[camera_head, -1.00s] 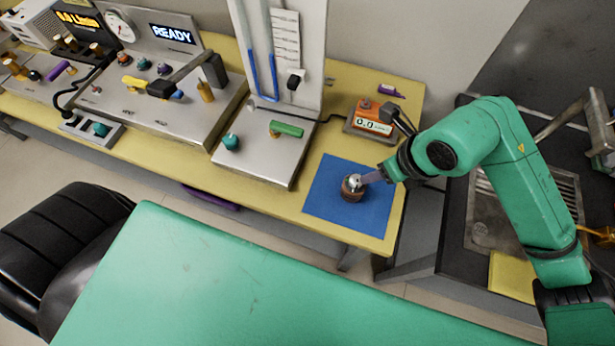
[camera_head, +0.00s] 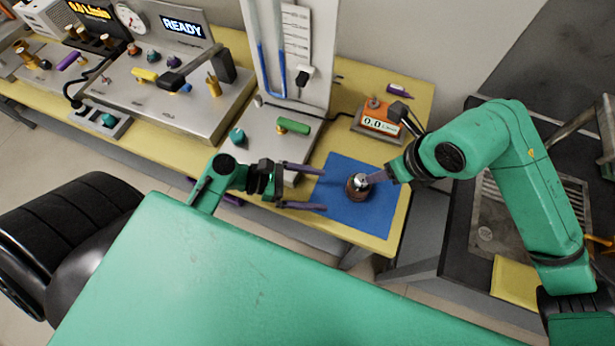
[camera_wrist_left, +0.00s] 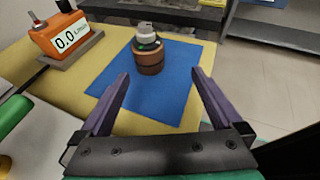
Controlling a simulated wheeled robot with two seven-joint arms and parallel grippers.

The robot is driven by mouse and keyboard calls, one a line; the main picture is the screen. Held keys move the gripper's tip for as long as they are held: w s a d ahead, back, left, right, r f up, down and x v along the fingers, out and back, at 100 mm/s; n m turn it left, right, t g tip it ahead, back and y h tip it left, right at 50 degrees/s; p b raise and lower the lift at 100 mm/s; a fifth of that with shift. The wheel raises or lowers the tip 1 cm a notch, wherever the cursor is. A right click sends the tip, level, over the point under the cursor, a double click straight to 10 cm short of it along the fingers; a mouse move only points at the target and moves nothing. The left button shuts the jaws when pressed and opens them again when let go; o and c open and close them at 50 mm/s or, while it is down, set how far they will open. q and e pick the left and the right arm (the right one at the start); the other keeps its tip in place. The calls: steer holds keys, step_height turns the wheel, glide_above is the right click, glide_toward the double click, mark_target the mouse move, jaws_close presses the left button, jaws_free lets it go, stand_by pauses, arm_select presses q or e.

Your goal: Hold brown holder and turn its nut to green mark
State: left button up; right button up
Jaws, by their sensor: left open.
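The brown holder (camera_head: 355,193) stands upright on the blue mat (camera_head: 340,168), with a grey metal nut (camera_head: 360,181) on top. In the left wrist view the holder (camera_wrist_left: 150,63) is ahead between the fingers, and a small green patch shows near the nut (camera_wrist_left: 146,33). My left gripper (camera_head: 324,189) is open and empty, just left of the holder, its purple fingers pointing at it and apart from it. My right gripper (camera_head: 377,177) reaches in from the right at the nut. I cannot tell whether it is shut or touching.
An orange meter (camera_head: 379,117) reading 0.0 stands behind the mat. A panel with a blue tube (camera_head: 283,70) and a green handle (camera_head: 293,126) is at the left. A READY console (camera_head: 170,85) is farther left. The yellow table's (camera_head: 372,242) front edge is close to the mat.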

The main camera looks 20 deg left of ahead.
mark_target(360, 188)
arm_select(q)
steer(key=shift+w+a+r+y, duration=0.15)
steer(key=shift+w+a, duration=0.2)
steer(key=shift+a, duration=0.25)
steer(key=shift+w+a+r+y, duration=0.15)
steer(key=shift+w+a, duration=0.2)
steer(key=shift+a, duration=0.25)
steer(key=shift+s+d+f, duration=0.1)
steer(key=shift+d, duration=0.2)
steer(key=x, duration=1.4)
jaws_close()
steer(key=c, duration=0.6)
jaws_free()
steer(key=shift+c, duration=0.2)
jaws_close()
